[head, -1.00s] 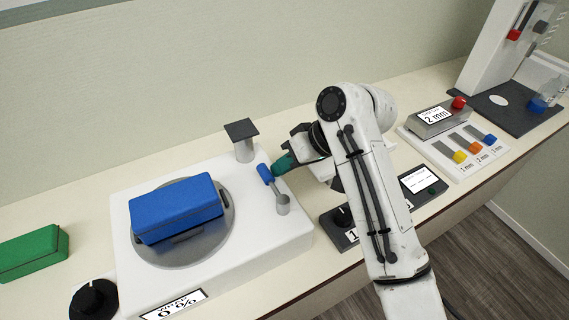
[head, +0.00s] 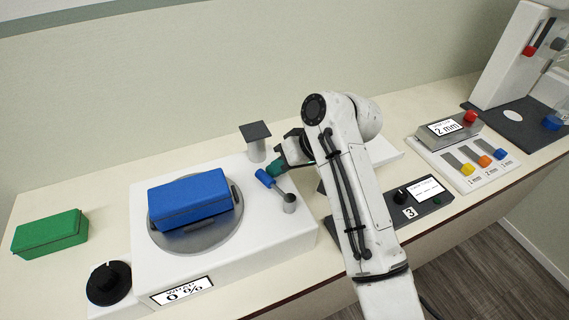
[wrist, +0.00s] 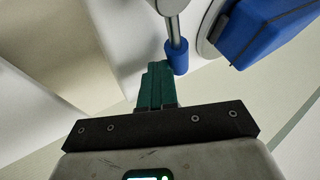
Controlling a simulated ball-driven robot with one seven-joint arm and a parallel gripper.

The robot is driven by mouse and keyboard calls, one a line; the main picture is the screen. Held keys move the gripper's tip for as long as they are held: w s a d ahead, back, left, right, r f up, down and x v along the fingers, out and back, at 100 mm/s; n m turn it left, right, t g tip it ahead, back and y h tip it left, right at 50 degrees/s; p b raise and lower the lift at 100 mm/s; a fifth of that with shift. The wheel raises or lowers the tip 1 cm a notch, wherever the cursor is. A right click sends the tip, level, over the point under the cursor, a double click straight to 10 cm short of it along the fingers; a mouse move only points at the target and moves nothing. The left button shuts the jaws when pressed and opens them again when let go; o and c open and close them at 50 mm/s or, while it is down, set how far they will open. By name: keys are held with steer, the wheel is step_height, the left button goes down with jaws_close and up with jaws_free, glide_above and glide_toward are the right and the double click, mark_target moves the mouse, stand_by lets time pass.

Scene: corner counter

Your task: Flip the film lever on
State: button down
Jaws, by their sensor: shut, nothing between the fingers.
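The film lever (head: 264,178) has a blue handle on a metal stem. The stem rises from a round grey pivot at the right side of the white wrapping machine (head: 270,235). The lever leans to the left and back in the head view. My gripper (head: 273,170), with green fingers, is shut and empty right beside the blue handle. In the wrist view the closed fingertips (wrist: 158,68) lie just left of the blue handle (wrist: 177,57). They look in contact or nearly so; I cannot tell which.
A blue box (head: 190,200) sits on the machine's round turntable, left of the lever. A green box (head: 50,233), a black knob (head: 108,283), and a control panel (head: 420,198) are on the counter.

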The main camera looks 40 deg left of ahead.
steer(key=shift+s+a+r+p, duration=0.1)
steer(key=shift+s+a+p, duration=0.1)
steer(key=shift+s+p, duration=0.3)
steer(key=shift+s+a+p, duration=0.2)
steer(key=shift+s+p, duration=0.2)
steer(key=shift+s, duration=0.3)
